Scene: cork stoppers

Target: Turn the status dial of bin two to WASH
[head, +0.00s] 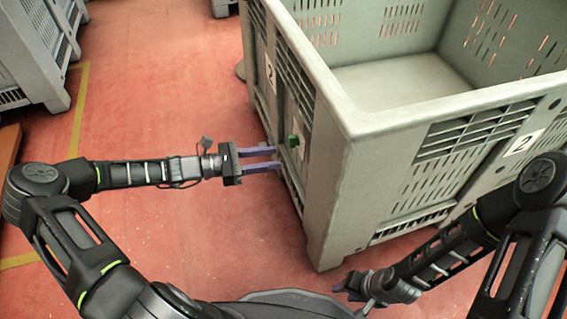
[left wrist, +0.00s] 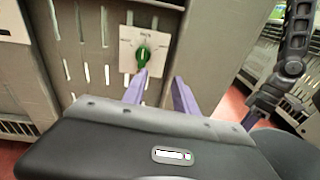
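Bin two (head: 340,150) is a large grey slatted crate with a label "2" (head: 523,142) on its near side. The green status dial (head: 293,141) sits on a pale plate on the bin's left side. In the left wrist view the dial (left wrist: 142,53) has a white pointer mark standing roughly upright, and the plate's lettering is too small to read. My left gripper (head: 279,159) is open, its purple fingers apart and pointing at the bin side just below the dial. Nothing is between the fingers (left wrist: 160,85). My right gripper (head: 340,288) is low in front of the bin, partly hidden, its opening unclear.
More grey bins (head: 32,50) stand at the upper left. The red floor (head: 160,90) left of bin two is open, with a yellow line (head: 78,110) on it. Bin two's corner stands between my two arms. Its visible inside is empty.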

